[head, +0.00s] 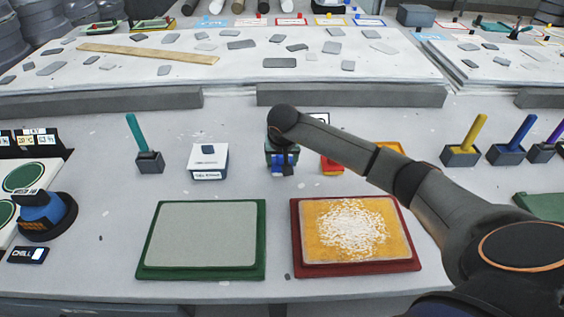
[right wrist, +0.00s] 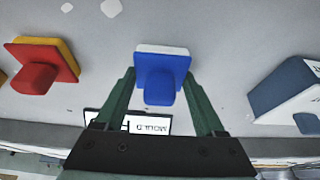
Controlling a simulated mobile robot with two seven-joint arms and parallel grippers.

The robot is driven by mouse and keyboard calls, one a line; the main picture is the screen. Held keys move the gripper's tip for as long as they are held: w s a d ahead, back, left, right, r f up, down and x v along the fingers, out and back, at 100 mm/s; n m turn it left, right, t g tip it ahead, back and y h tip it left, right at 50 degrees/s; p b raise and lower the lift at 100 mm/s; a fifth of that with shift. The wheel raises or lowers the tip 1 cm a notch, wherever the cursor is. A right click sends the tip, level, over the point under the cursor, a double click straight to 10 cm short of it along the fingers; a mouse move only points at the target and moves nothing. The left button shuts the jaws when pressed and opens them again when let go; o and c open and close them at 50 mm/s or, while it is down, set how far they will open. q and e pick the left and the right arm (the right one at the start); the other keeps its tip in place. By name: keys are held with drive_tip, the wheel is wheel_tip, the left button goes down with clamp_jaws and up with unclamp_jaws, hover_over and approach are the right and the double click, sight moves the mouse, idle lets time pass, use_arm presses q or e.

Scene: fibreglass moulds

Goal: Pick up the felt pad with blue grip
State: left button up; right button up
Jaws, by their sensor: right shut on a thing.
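The felt pad with blue grip (right wrist: 162,66) is a white pad with a blue block on it. In the right wrist view it sits between the two green fingers of my right gripper (right wrist: 160,78), which is shut on it. In the head view the pad's blue part (head: 281,168) shows just below my right gripper (head: 282,158), partly hidden by it. I cannot tell whether the pad touches the table. My left gripper is not in view.
A red-and-yellow block (right wrist: 42,66) and a white box with a blue knob (head: 208,158) stand on either side. In front lie a green-framed panel (head: 201,234) and a red-framed panel (head: 347,230). A grey ledge (head: 352,95) runs behind.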

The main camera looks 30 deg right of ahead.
drive_tip(key=shift+r, duration=0.55)
wheel_tip(320, 180, up, 3)
drive_tip(key=shift+s+f+b, duration=0.15)
drive_tip(key=shift+f+b, duration=0.05)
drive_tip(key=shift+b, duration=0.1)
drive_tip(key=s+a+r, duration=0.4)
drive_tip(key=s+r, duration=0.5)
drive_tip(key=s, duration=0.4)
drive_tip(key=shift+r+b, duration=0.15)
drive_tip(key=shift+b, duration=0.3)
drive_tip(key=shift+a, duration=0.1)
drive_tip(key=o, duration=0.8)
drive_tip(key=c, duration=0.6)
